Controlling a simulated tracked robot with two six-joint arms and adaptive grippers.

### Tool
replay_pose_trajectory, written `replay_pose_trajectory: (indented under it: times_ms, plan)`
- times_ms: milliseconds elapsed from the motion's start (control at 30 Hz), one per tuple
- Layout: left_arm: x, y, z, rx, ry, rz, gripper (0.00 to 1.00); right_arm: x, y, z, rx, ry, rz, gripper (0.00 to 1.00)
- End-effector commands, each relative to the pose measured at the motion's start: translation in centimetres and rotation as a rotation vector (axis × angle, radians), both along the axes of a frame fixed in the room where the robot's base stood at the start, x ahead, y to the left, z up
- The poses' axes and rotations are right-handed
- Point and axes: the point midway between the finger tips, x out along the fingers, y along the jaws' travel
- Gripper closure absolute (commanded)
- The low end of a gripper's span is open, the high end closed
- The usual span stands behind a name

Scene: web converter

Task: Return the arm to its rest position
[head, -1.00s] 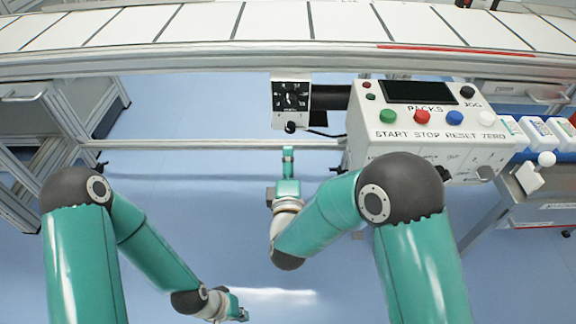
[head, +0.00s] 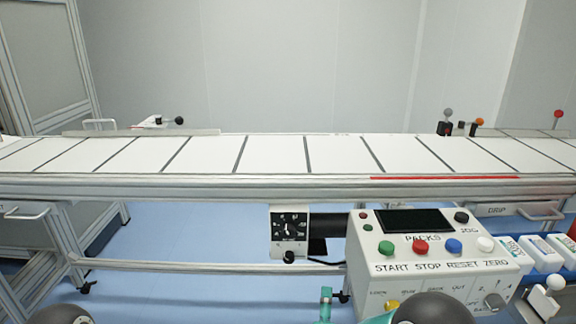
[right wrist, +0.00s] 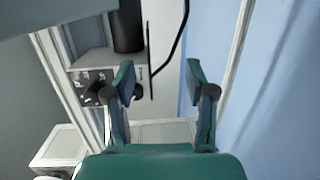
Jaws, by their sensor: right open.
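My right gripper (head: 326,303) shows at the bottom of the head view as a small teal part, below the dial box. In the right wrist view its two teal fingers (right wrist: 160,76) are spread apart with nothing between them. The dial box (head: 289,226) hangs under the conveyor, with a black knob at its bottom. It also shows in the right wrist view (right wrist: 93,88), beyond the left finger. Dark rounded joints of my arms show along the bottom edge of the head view. My left gripper is out of view.
The control box (head: 440,262) with coloured buttons stands right of my right gripper. The conveyor (head: 280,155) with white panels runs across above. White bottles (head: 535,252) stand at the far right. Blue floor (head: 180,290) lies open at the lower left.

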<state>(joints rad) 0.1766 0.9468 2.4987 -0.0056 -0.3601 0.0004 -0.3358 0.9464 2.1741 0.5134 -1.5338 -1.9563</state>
Motion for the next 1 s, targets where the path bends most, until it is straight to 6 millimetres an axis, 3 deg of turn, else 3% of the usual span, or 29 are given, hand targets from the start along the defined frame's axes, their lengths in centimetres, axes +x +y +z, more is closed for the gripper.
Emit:
replay_pose_trajectory:
  times_ms: [33,100,200,300,433,600,700,833,967,1000]
  plan:
    - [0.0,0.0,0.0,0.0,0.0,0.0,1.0,-0.2,-3.5,-2.1,-0.004,0.052,-0.046,0.45]
    - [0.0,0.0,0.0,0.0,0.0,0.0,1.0,-1.1,-7.0,-6.0,0.047,0.163,-0.07,0.45]
    - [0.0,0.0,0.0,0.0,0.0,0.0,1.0,-4.3,-10.0,-12.3,0.292,0.355,-0.101,0.45]
    - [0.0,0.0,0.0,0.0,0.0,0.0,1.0,-8.9,-10.6,-17.7,0.613,0.552,-0.171,0.45]
    - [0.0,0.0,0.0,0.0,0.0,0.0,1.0,-15.2,-9.1,-22.0,0.991,0.782,-0.327,0.45]
    - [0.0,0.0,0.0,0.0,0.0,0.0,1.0,-22.1,-5.8,-23.8,1.322,1.019,-0.578,0.45]
    - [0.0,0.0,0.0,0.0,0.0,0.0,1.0,-25.0,-4.6,-24.1,1.436,1.107,-0.729,0.45]
    - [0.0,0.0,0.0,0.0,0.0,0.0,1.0,-27.5,-3.7,-24.1,1.544,1.166,-0.933,0.45]
    - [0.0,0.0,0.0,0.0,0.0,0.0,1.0,-28.6,-3.4,-24.1,1.649,1.139,-1.135,0.45]
    - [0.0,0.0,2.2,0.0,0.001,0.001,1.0,-28.5,-3.4,-21.9,1.643,1.141,-1.121,0.45]
